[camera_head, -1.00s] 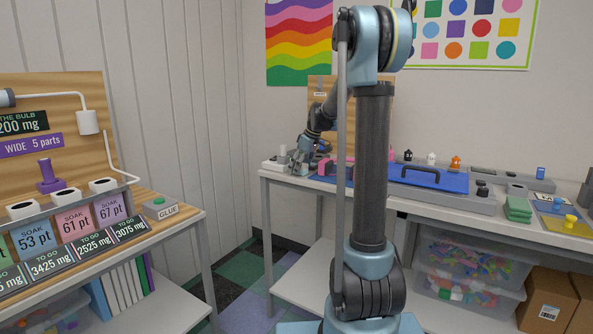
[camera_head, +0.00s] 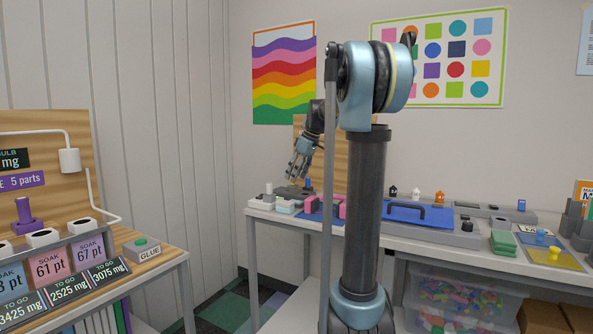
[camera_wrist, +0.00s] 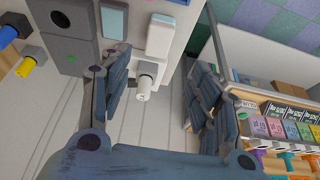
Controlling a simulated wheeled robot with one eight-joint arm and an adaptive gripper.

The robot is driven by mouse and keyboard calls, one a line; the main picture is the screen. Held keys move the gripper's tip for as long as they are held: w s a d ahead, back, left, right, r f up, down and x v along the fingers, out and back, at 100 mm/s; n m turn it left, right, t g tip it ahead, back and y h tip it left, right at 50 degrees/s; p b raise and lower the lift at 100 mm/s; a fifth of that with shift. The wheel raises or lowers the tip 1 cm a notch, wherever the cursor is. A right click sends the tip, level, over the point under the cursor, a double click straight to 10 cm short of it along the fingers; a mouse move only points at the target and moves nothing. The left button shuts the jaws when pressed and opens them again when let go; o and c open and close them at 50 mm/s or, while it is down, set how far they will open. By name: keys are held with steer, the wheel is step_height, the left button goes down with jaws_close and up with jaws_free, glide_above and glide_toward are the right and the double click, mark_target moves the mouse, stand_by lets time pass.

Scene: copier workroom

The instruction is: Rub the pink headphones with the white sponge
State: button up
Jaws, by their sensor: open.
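The pink headphones (camera_head: 311,205) show in the head view as pink parts on the blue area of the back table, partly hidden by my arm. My gripper (camera_head: 297,178) is open and empty above the table's left end. Its spread fingers also show in the wrist view (camera_wrist: 160,95). The headphones are not identifiable there.
A white cylinder (camera_head: 269,188) stands left of the sponge. A side bench with a GLUE button (camera_head: 141,242) stands at left; floor shows between.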

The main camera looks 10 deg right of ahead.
steer(key=s+d+f+m+h, duration=0.1)
steer(key=s+f+m, duration=0.25)
steer(key=s, duration=0.75)
steer(key=s+d+f+m+h, duration=0.15)
steer(key=s+f, duration=0.35)
steer(key=s, duration=0.6)
steer(key=s+d+f+m, duration=0.1)
steer(key=s+f+m, duration=0.1)
steer(key=s+f, duration=0.7)
steer(key=s+d+f+m+h, duration=0.1)
steer(key=s+f+m, duration=0.2)
steer(key=s+f, duration=0.6)
steer(key=shift+s+d+f+m+g, duration=0.2)
steer(key=shift+d+m+g, duration=0.1)
steer(key=shift+d, duration=0.05)
steer(key=shift+w+f, duration=0.2)
steer(key=shift+w, duration=0.2)
